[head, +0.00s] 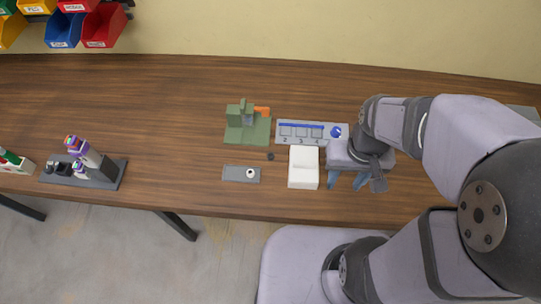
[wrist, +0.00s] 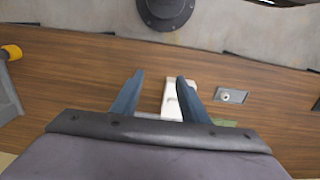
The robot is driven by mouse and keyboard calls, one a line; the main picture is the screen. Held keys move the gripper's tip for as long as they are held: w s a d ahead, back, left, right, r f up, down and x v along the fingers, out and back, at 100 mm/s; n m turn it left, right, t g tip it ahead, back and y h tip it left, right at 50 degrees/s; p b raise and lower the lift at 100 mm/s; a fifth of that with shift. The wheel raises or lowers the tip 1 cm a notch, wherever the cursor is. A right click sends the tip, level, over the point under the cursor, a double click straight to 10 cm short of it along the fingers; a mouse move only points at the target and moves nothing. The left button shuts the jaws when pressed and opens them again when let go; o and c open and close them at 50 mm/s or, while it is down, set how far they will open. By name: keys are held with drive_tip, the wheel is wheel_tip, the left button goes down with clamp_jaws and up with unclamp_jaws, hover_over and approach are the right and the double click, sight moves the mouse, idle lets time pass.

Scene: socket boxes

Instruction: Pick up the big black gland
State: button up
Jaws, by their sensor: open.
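A small dark round piece (head: 270,156), which looks like the black gland, lies on the table between the green fixture and the white box; its details are too small to tell. My gripper (head: 345,184) is to its right, past the white box, with blue fingers apart and nothing between them. In the wrist view my gripper (wrist: 160,77) is open above the wood, and the white box shows beside its right finger. I cannot make out the dark piece in the wrist view.
The white box (head: 304,168) stands between my gripper and the dark piece. A dark grey plate (head: 232,174) with a white ring, a green fixture (head: 236,133) and a numbered grey tray (head: 302,143) are close by. A tool stand (head: 110,177) is at far left; the table between is clear.

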sight(271, 155)
drive_tip(key=w+a+f+n+b, duration=0.1)
drive_tip(key=w+a+f, duration=0.1)
drive_tip(key=w+a, duration=0.1)
drive_tip(key=w+a+f+n+b, duration=0.1)
drive_tip(key=w+a+f+b, duration=0.1)
drive_tip(key=w, duration=0.3)
drive_tip(key=w+a+f+n+b, duration=0.1)
drive_tip(key=w+a+f+b, duration=0.1)
drive_tip(key=w+a, duration=0.2)
drive_tip(key=shift+w+f+n, duration=0.1)
drive_tip(key=shift+f+n, duration=0.05)
drive_tip(key=shift+n, duration=0.15)
drive_tip(key=w+a+f+b, duration=0.1)
drive_tip(key=a+f, duration=0.1)
drive_tip(key=a, duration=0.1)
drive_tip(key=w+a+f+n+b, duration=0.1)
drive_tip(key=w+a+f, duration=0.1)
drive_tip(key=a, duration=0.1)
drive_tip(key=w+a+f+n+b, duration=0.1)
drive_tip(key=w+a+f, duration=0.1)
drive_tip(key=a, duration=0.2)
drive_tip(key=shift+w+a+f, duration=0.1)
drive_tip(key=shift+w, duration=0.15)
drive_tip(key=shift+s+f+p, duration=0.2)
drive_tip(key=shift+f+p, duration=1.3)
drive_tip(key=shift+f, duration=2.15)
clamp_jaws()
